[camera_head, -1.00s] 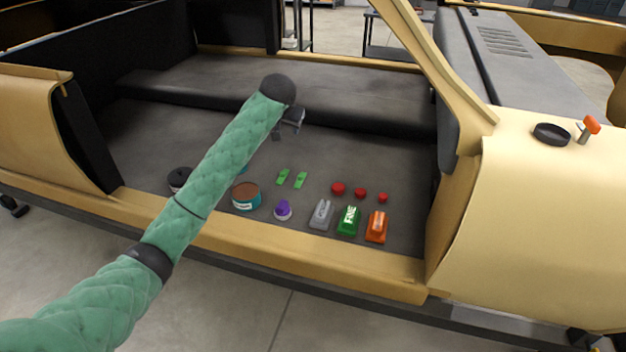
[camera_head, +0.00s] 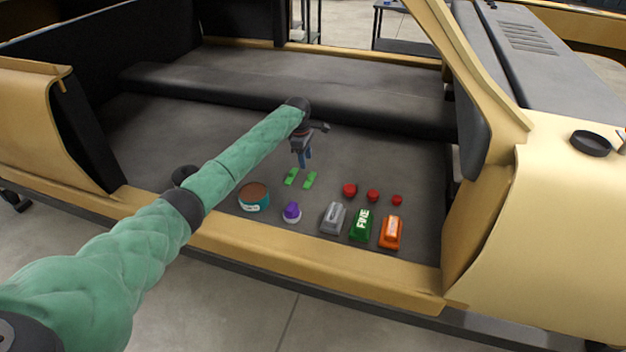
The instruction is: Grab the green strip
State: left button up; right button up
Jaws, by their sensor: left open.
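Two small green strips lie side by side on the dark floor of the car shell, a left one (camera_head: 291,177) and a right one (camera_head: 309,180). My left gripper (camera_head: 304,166) comes in on the green-sleeved arm and points down just above and behind the strips. It is open and looks empty, with a gap to the strips that is hard to judge. Both strips show almost fully. My right gripper is not in view.
In front of the strips stand a brown-topped tin (camera_head: 254,197), a purple-topped item (camera_head: 292,212), and grey (camera_head: 333,218), green (camera_head: 361,225) and orange (camera_head: 391,232) blocks. Red round pieces (camera_head: 373,195) lie to the right. The yellow sill (camera_head: 300,265) runs along the front.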

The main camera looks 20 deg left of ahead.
aim_at(310, 176)
pick_arm(q)
jog(key=shift+w+d+f+n, duration=0.1)
jog(key=shift+d+f+n, duration=0.2)
jog(key=shift+f, duration=1)
jog(key=shift+d+f+n, duration=0.15)
jog(key=shift+f+n, duration=0.3)
jog(key=shift+f, duration=0.85)
jog(key=shift+w+d+f+n, duration=0.1)
jog(key=shift+d+f+n, duration=0.2)
jog(key=shift+f, duration=1)
jog(key=shift+a, duration=0.1)
grip_shut()
